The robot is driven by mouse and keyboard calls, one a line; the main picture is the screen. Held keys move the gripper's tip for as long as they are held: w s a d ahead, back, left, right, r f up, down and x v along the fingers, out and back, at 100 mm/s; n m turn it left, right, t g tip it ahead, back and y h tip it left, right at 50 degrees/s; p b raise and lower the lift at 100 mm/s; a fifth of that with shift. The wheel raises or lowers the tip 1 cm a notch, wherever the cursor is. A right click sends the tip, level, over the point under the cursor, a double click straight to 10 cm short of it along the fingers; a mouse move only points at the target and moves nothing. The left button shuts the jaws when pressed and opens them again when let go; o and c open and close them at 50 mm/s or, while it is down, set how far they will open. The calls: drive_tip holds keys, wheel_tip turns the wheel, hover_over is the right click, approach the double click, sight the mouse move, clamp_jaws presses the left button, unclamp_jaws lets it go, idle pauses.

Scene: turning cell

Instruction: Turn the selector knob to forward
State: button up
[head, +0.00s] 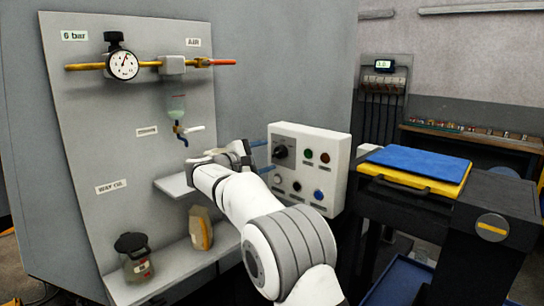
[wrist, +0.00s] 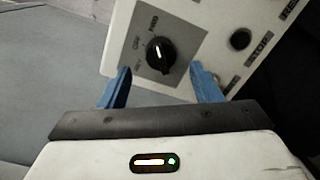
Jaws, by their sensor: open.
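The black selector knob (wrist: 160,55) is on a pale control box, on a grey plate with small labels that are hard to read. Its white pointer mark points roughly upward in the wrist view. In the head view the knob (head: 281,152) is at the upper left of the box face (head: 312,188). My gripper (wrist: 158,82) is open, with its two blue fingers apart and nothing between them. In the wrist view the knob lies just beyond the fingertips, between their lines. In the head view my gripper (head: 262,156) is left of the knob, close to the box; contact cannot be told.
Push buttons and lamps (head: 318,194) share the box face. To the left, a grey panel (head: 85,140) carries a pressure gauge (head: 123,64) and pipe. A shelf (head: 180,270) below holds containers. A dark cart (head: 470,215) with a blue-topped yellow case stands right.

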drive_tip(key=shift+v, duration=1.75)
drive_tip(key=s+d+f+m+g+y+p, duration=0.1)
drive_tip(key=s+d+m+g, duration=0.15)
drive_tip(key=s+d, duration=0.4)
drive_tip(key=s+d+f+m+g+y+p, duration=0.1)
drive_tip(key=s+d+f+g, duration=0.15)
drive_tip(key=d, duration=0.65)
drive_tip(key=s+d+f+m+g+y+p, duration=0.1)
drive_tip(key=s+d+m+g+y, duration=0.15)
drive_tip(key=s+d, duration=0.35)
drive_tip(key=s+d+f+m+g+y+p, duration=0.1)
drive_tip(key=s+d+f+m+y, duration=0.1)
drive_tip(key=s, duration=0.6)
drive_tip(key=s+d+f+m+g+y+p, duration=0.1)
drive_tip(key=s+f+m, duration=0.3)
drive_tip(key=s, duration=0.5)
drive_tip(key=s+d+f+m+g+y+p, duration=0.1)
drive_tip(key=s+d+f+m+y, duration=0.2)
drive_tip(key=s, duration=0.6)
drive_tip(key=shift+f+m+y, duration=0.3)
drive_tip(key=shift+f+y, duration=0.05)
drive_tip(key=shift+f, duration=0.2)
